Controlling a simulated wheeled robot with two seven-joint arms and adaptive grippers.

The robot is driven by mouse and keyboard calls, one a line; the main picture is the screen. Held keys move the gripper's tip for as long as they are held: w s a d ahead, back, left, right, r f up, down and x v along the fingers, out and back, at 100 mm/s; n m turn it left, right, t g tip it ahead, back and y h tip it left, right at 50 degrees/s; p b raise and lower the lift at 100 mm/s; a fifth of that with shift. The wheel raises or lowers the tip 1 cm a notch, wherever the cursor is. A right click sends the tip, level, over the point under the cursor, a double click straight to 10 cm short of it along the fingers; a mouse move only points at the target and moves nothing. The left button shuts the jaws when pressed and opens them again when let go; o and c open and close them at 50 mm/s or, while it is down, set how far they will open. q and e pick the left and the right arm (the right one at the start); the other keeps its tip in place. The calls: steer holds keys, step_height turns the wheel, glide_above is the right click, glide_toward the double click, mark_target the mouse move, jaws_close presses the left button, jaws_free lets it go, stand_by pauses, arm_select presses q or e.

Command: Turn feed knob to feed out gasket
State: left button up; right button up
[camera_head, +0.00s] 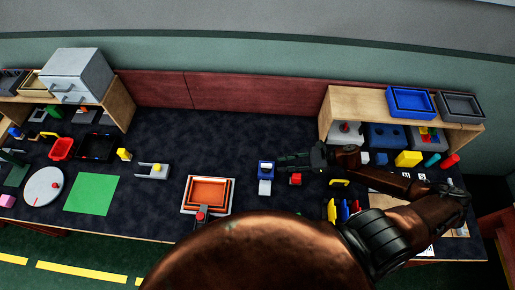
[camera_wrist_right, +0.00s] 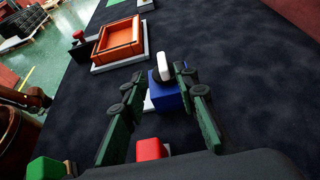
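A blue feeder box (camera_head: 265,168) stands near the middle of the dark table, with a small white tray (camera_head: 264,187) at its front side. In the right wrist view the blue box (camera_wrist_right: 168,96) carries a white knob (camera_wrist_right: 163,66) on top. My right gripper (camera_head: 284,160) is just right of the box, its fingers pointing left. In the right wrist view its fingers (camera_wrist_right: 157,84) are apart, with the knob showing between and beyond their tips; contact cannot be told. No gasket can be made out. My left gripper is not in view.
An orange tray (camera_head: 208,191) on a white base stands left of the feeder. A wooden shelf (camera_head: 350,97) with bins stands at right. The table between the orange tray and the back wall is clear.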

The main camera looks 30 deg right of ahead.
mark_target(268, 164)
steer(key=x, duration=0.6)
steer(key=shift+w+a+r, duration=0.1)
steer(key=shift+w, duration=0.2)
steer(key=shift+x, duration=0.8)
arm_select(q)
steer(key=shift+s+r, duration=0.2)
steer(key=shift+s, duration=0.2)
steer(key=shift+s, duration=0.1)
arm_select(e)
steer(key=shift+c, duration=0.3)
steer(key=c, duration=0.3)
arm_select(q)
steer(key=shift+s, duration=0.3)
arm_select(e)
jaws_close()
